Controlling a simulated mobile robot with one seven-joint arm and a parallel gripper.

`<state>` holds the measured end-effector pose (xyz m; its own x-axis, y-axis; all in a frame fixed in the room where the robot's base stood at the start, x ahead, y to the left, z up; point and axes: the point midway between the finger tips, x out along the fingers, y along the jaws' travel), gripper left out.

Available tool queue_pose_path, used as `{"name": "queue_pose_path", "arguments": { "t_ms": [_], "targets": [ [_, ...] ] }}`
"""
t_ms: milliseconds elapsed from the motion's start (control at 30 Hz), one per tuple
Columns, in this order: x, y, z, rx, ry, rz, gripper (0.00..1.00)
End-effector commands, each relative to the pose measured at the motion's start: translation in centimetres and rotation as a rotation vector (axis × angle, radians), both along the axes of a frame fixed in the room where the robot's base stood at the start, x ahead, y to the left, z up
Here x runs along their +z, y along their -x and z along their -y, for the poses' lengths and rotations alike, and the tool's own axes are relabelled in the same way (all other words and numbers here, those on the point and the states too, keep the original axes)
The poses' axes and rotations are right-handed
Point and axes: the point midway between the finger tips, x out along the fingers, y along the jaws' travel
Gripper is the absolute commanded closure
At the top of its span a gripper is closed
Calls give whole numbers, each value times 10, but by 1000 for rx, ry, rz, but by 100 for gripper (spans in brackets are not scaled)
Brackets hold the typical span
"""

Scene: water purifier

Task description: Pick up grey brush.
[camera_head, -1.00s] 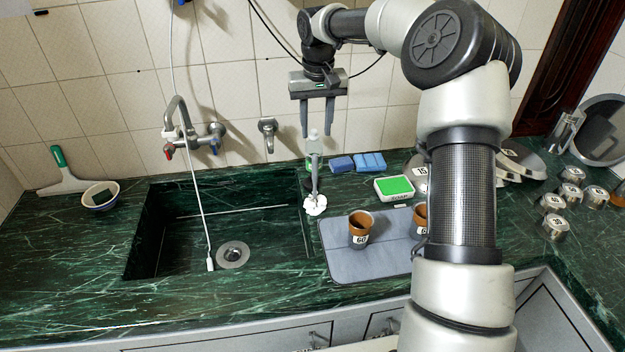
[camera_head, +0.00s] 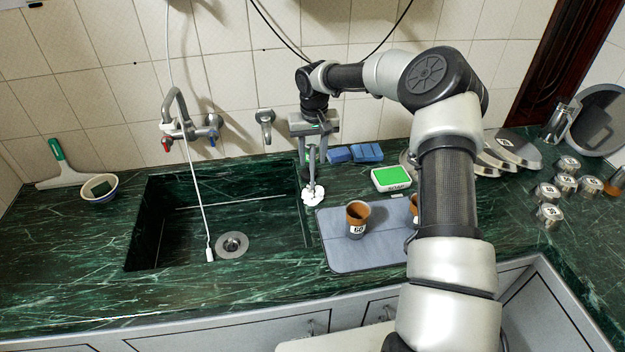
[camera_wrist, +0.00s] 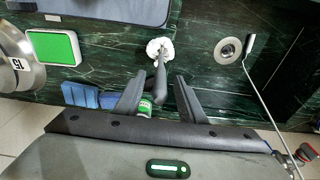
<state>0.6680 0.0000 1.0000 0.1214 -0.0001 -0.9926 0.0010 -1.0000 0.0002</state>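The grey brush (camera_head: 312,179) stands at the back of the counter, right of the sink, with its grey handle up and a white bristle head (camera_head: 313,196) at the bottom. My gripper (camera_head: 313,161) points down over it, with its fingers apart. In the wrist view, the brush handle (camera_wrist: 161,82) shows between the two open fingertips of my gripper (camera_wrist: 161,78), with gaps on both sides. The white head (camera_wrist: 159,47) lies beyond the fingertips. I cannot tell exactly how far down the handle the fingers reach.
Blue sponges (camera_head: 355,153) and a green-topped box (camera_head: 391,179) lie to the right. A grey mat (camera_head: 345,257) carries brown cups (camera_head: 357,219). The sink (camera_head: 165,232) and faucet (camera_head: 179,112) are left; the tiled wall is behind.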

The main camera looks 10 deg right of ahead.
Motion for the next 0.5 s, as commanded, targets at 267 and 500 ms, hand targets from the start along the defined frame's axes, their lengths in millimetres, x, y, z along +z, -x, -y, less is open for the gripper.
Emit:
{"name": "queue_pose_path", "arguments": {
  "t_ms": [267,500],
  "targets": [
    [-32,-5,-1,-1,-2,-1,64],
    [-32,-5,0,-1,0,0,65]
  ]
}}
